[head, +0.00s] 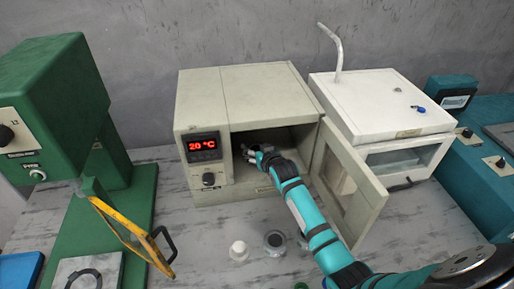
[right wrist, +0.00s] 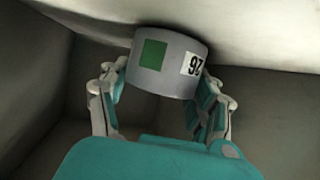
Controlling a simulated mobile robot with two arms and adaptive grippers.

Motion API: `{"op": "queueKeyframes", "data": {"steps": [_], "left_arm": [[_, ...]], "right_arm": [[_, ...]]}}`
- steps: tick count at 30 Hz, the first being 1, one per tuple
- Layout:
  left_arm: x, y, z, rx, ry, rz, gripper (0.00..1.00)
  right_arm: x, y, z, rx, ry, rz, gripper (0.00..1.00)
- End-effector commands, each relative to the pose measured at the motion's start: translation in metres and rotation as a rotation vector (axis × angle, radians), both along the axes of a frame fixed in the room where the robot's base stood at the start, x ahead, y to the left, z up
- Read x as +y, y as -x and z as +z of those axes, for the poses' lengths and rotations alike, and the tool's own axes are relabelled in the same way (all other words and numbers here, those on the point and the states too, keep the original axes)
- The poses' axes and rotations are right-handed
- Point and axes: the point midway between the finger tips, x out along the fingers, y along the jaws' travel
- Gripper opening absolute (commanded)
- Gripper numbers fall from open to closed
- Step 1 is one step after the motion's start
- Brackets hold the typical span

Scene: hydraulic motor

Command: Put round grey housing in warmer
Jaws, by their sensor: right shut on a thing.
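The warmer (head: 245,92) is a beige box with a red "20 °C" display, and its door (head: 347,185) stands open to the right. My right arm reaches into its chamber, and my right gripper (head: 252,152) is at the left part of the opening. My left gripper is not in view.
A white box (head: 380,105) with a window stands right of the warmer. A green machine (head: 60,110) with a yellow-framed guard (head: 130,235) stands left. A small white part (head: 238,250) and a grey round part (head: 274,240) are on the table before the warmer.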

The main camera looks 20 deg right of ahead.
Motion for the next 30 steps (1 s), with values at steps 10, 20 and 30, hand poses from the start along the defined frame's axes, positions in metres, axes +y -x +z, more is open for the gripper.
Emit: {"op": "queueKeyframes", "data": {"steps": [10, 20, 30], "left_arm": [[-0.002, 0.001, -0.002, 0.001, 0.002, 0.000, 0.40], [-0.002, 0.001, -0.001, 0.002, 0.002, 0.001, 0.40], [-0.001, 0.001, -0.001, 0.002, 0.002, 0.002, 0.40]], "right_arm": [[0.000, 0.000, -0.003, -0.001, 0.000, 0.000, 0.65], [0.000, 0.000, -0.002, -0.001, 0.000, 0.000, 0.88], [0.001, 0.018, 0.006, 0.000, 0.000, 0.000, 0.88]]}}
